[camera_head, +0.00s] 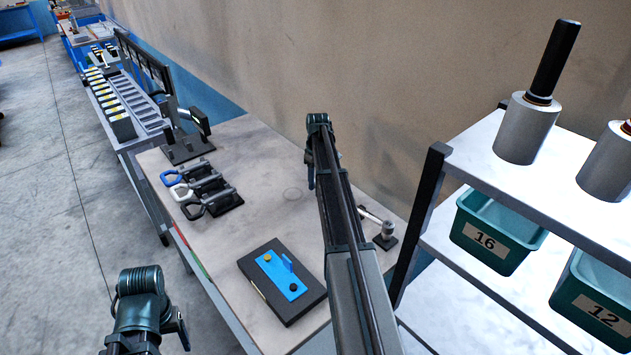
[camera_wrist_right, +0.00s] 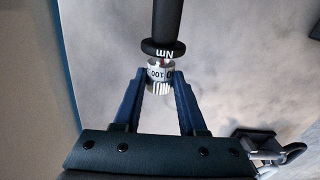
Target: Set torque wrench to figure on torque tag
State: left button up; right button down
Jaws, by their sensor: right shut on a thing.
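In the right wrist view, the torque wrench (camera_wrist_right: 167,20) shows a black handle and a black collar marked "Nm". Below the collar is a pale ring (camera_wrist_right: 157,75) with a scale reading around "100" and a ribbed lower edge. My right gripper (camera_wrist_right: 160,84) is shut on this ring, one blue finger on each side. In the head view my right arm reaches over the table, and the wrench cannot be made out there. My left gripper (camera_head: 183,330) is low at the left, off the table; its jaws are unclear. No torque tag can be identified with certainty.
The table (camera_head: 255,160) carries a black board (camera_head: 300,307) with a blue plate, a rack of looped handles (camera_head: 212,190), a black stand with a small display (camera_head: 200,120), and a small post (camera_head: 385,237). A shelf (camera_head: 470,150) with teal bins stands right.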

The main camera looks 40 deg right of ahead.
jog(key=y, duration=0.1)
jog(key=y+b, duration=0.1)
jog(key=y, duration=0.1)
jog(key=shift+w+d+f+g, duration=0.2)
jog(key=shift+d+g, duration=0.1)
jog(key=shift+d, duration=0.1)
jog(key=shift+s+y+b, duration=0.1)
jog(key=shift+y+b, duration=0.85)
jog(key=shift+y, duration=0.25)
jog(key=shift+r, duration=0.1)
jog(key=shift+c, duration=2.3)
grip_release()
jog(key=p+v, duration=0.6)
jog(key=v, duration=0.1)
jog(key=shift+d+r, duration=0.2)
